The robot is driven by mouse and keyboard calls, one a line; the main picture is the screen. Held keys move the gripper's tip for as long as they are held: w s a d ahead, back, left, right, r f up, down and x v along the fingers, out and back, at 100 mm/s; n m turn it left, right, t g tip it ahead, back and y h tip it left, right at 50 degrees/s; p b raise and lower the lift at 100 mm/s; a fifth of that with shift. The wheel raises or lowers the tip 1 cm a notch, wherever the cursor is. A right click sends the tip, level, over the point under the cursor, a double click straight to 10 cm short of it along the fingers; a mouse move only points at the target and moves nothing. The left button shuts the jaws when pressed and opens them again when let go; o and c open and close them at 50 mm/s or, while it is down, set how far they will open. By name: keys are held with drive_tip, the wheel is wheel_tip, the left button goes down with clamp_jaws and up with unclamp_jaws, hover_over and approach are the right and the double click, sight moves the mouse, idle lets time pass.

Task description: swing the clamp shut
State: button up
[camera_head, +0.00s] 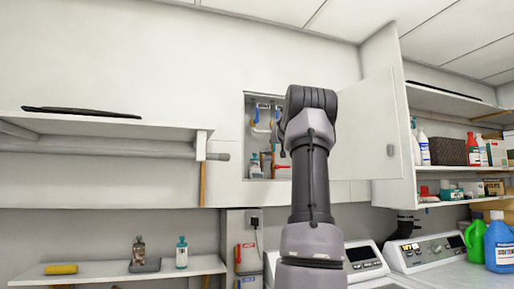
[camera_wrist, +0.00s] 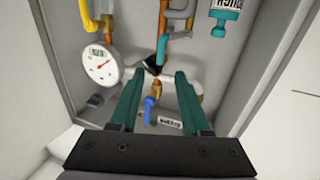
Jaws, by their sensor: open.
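The open wall cabinet (camera_head: 247,120) in the head view holds pipes and valves behind my raised arm. In the wrist view, my gripper (camera_wrist: 160,78) reaches into the cabinet with its two teal fingers apart and nothing held between them. A small black piece (camera_wrist: 150,64) sits on the pipework just beyond the fingertips. I cannot tell if it is the clamp or how far it is swung. A pale pipe (camera_wrist: 187,86) runs behind the fingers, partly hidden. A blue handle (camera_wrist: 150,106) shows between the fingers.
A round white gauge (camera_wrist: 101,64) stands left of the fingers. The cabinet door (camera_head: 370,130) stands open at right. A shelf (camera_head: 100,122) juts out at left.

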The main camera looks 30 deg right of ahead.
drive_tip(key=x, duration=1)
drive_tip(key=shift+w+d, duration=0.15)
drive_tip(key=shift+w, duration=0.15)
clamp_jaws()
idle(1.1)
